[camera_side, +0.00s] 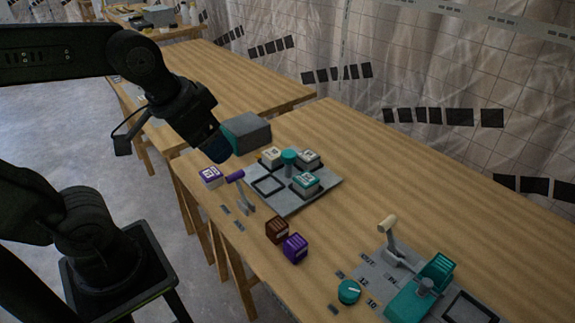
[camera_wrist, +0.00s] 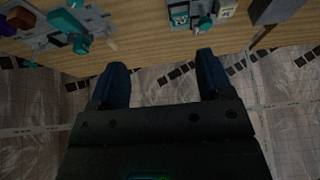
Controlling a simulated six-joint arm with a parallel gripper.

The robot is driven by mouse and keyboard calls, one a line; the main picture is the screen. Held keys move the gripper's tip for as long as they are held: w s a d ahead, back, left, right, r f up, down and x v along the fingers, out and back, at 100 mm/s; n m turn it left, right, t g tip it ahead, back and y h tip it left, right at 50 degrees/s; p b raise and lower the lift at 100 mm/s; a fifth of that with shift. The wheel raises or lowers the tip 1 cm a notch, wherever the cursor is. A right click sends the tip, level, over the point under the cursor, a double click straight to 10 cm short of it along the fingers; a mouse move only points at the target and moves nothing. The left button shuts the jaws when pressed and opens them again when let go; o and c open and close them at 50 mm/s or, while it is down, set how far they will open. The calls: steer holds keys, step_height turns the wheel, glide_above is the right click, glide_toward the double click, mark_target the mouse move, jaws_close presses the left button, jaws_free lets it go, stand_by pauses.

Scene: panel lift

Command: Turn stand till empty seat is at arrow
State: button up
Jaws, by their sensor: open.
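The stand is a grey square plate (camera_side: 310,195) on the wooden table, with a teal knob (camera_side: 289,157) rising from its middle. Three blocks sit on it: a cream block (camera_side: 272,156), a white-topped block (camera_side: 308,159) and a teal block (camera_side: 305,184). The empty seat (camera_side: 268,185) is a dark square outline at the plate's left front. I cannot make out the arrow. My gripper (camera_side: 216,150) is open and empty, above and left of the stand. In the wrist view its two blue fingers (camera_wrist: 163,72) are spread, with the teal knob (camera_wrist: 205,23) beyond them.
A purple-handled lever (camera_side: 237,177) and a purple-and-white block (camera_side: 211,176) are left of the stand. A grey box (camera_side: 247,133) is behind it. Brown (camera_side: 277,230) and purple (camera_side: 295,247) blocks lie in front. A teal dial (camera_side: 349,291) and levered panel are at right front.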

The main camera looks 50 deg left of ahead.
steer(key=w+a+r+g, duration=0.1)
steer(key=w+a+g, duration=0.15)
steer(key=w, duration=0.65)
steer(key=m+g, duration=0.2)
steer(key=g, duration=0.1)
glide_above(289, 153)
step_height(289, 153, down, 11)
step_height(289, 153, down, 14)
steer(key=shift+s+r, duration=0.1)
steer(key=shift+r, duration=0.15)
steer(key=c, duration=1.3)
